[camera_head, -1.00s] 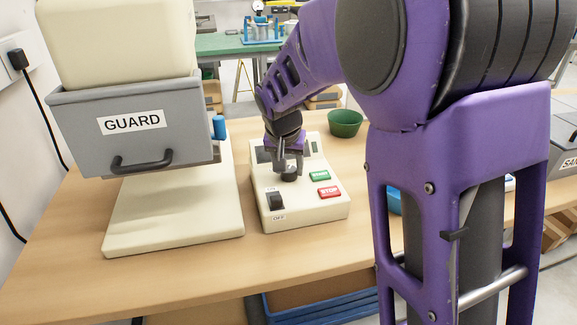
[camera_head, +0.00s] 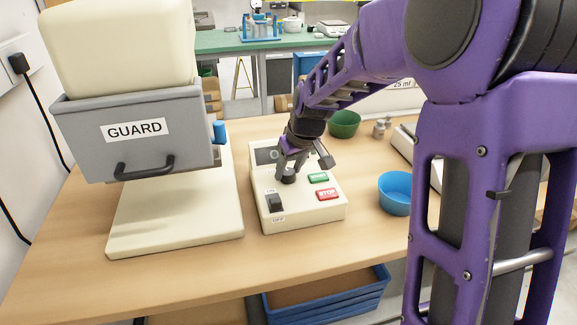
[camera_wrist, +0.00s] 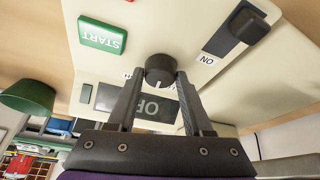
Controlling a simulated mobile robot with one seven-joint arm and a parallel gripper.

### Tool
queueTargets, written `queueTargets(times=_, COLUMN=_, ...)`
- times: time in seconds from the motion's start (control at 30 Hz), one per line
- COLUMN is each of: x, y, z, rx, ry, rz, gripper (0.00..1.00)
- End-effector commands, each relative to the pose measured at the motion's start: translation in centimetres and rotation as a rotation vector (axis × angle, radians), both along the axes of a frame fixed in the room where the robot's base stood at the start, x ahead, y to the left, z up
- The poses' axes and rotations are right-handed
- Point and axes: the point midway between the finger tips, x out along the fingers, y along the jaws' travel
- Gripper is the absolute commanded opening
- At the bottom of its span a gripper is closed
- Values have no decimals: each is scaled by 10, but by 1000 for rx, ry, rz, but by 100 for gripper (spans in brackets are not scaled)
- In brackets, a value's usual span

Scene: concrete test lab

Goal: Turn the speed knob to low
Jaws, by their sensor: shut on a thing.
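The cream control box (camera_head: 300,215) sits on the wooden table. Its round dark speed knob (camera_head: 288,179) stands in front of a dark display (camera_head: 266,155). In the wrist view the picture is upside down; the knob (camera_wrist: 160,68) sits between my fingertips and its pale pointer line faces the display (camera_wrist: 155,108). My gripper (camera_wrist: 160,78) is shut on the knob; in the head view my gripper (camera_head: 290,172) comes down onto it. The small labels around the knob are mostly hidden by my fingers.
On the box are a green START button (camera_head: 318,177), a red STOP button (camera_head: 327,194) and a black ON/OFF switch (camera_head: 275,203). The grey GUARD machine (camera_head: 140,130) stands left. A blue bowl (camera_head: 394,194) and green bowl (camera_head: 344,124) stand right.

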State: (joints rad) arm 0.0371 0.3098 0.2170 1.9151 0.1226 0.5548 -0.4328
Motion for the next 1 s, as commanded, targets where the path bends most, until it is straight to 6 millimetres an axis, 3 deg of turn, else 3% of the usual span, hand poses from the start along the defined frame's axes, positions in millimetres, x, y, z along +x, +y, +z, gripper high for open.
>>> queueTargets(times=0.5, x=2, y=-3, z=-1, rx=0, ry=1, rz=393, gripper=0)
queueTargets(times=1.0, x=2, y=-3, z=-1, rx=-2, ry=1, rz=504, gripper=0)
